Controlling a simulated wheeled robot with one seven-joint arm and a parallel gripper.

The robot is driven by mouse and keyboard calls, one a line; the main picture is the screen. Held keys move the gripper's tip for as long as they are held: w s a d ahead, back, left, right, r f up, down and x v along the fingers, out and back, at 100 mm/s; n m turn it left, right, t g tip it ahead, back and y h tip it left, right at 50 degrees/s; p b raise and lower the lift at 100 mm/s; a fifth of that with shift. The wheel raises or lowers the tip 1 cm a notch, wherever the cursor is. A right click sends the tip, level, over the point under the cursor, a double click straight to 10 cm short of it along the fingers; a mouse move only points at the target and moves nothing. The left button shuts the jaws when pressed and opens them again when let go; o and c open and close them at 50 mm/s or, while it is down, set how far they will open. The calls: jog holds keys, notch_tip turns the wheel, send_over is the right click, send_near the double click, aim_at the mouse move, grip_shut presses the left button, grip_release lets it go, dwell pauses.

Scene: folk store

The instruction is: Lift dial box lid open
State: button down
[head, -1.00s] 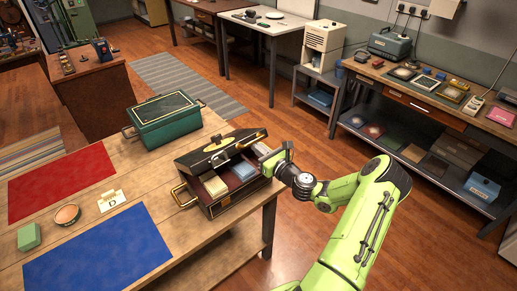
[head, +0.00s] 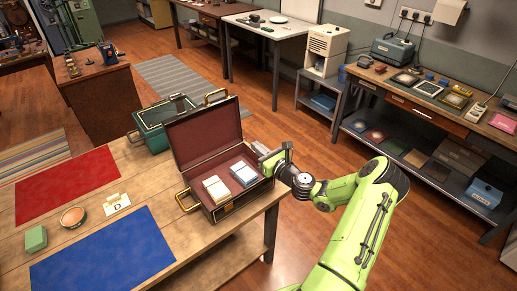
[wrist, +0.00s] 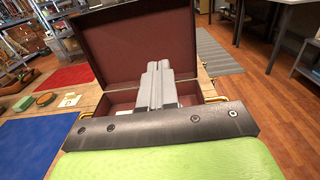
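The dial box is a dark case with a maroon lining and brass handles; its base (head: 228,208) stands on the wooden table. Its lid (head: 205,132) stands open, raised up at the back edge, and its inside also shows in the wrist view (wrist: 140,50). A cream block (head: 216,189) and a pale blue block (head: 243,173) lie inside the base. My gripper (head: 268,160) is at the right end of the box, close to its rim and apart from the lid. In the wrist view its grey fingers (wrist: 158,82) look together with nothing seen between them.
A green case (head: 152,128) stands behind the lid, partly hidden. A red mat (head: 70,182), a blue mat (head: 100,250), a green block (head: 36,238), a round tin (head: 73,217) and a "D" card (head: 117,206) lie left on the table.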

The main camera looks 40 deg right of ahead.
jog(key=s, duration=1.1)
jog(key=shift+d, duration=0.2)
dwell(0.4)
